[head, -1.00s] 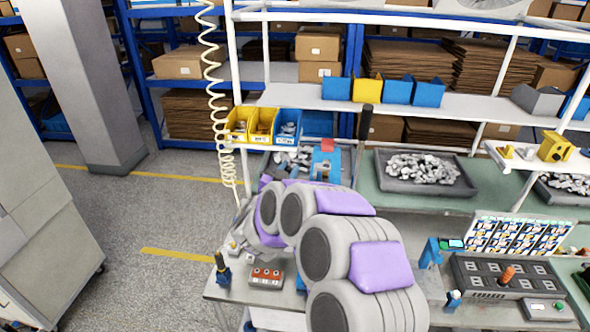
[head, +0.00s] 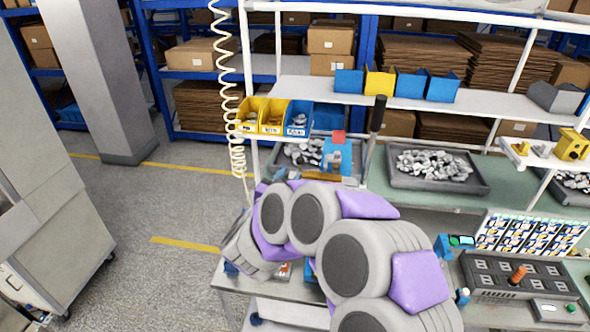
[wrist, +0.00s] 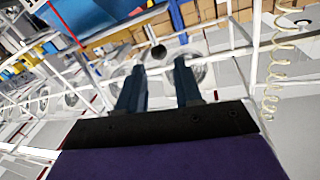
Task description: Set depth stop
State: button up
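My gripper (wrist: 159,95) shows in the wrist view with two dark blue fingers apart and nothing between their tips. A round black knob-like thing (wrist: 158,52) appears beyond the fingertips; I cannot tell how far off it is. In the head view my own grey and purple arm covers much of the bench front and hides the gripper. A blue bench device with a red top (head: 337,154) stands behind the arm, with a tall black-gripped lever (head: 376,115) to its right. I cannot make out a depth stop for certain.
Yellow and blue bins (head: 272,116) hang at the bench's left end, beside a coiled cable (head: 231,110). A grey tray of metal parts (head: 435,168) lies behind. A dark socket panel (head: 515,275) stands at right.

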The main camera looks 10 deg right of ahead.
jog(key=v, duration=0.9)
jog(key=shift+b, duration=0.45)
jog(key=a+f+n+g+y+b, duration=0.1)
jog(key=a+f+n+y+b, duration=0.3)
jog(key=a+y+b, duration=0.55)
jog(key=s+d+f+n+g+y+b, duration=0.2)
jog(key=s+f+n+g+y+b, duration=0.4)
jog(key=s+f, duration=0.5)
jog(key=s+d+f+g+h+b, duration=0.1)
jog(key=s+d+f+g+h, duration=0.1)
jog(key=s+d, duration=0.4)
jog(key=s+d+f+m+g+h+b, duration=0.1)
jog(key=s+d+f+g, duration=0.3)
jog(key=s, duration=0.8)
jog(key=s+d+f+m+g+h+b, duration=0.1)
jog(key=s+d+f+g+h+b, duration=0.1)
jog(key=s+d, duration=0.6)
jog(key=s+f+g+h, duration=0.1)
jog(key=f+g, duration=0.1)
jog(key=shift+s+g+h, duration=0.3)
jog(key=shift+h, duration=0.05)
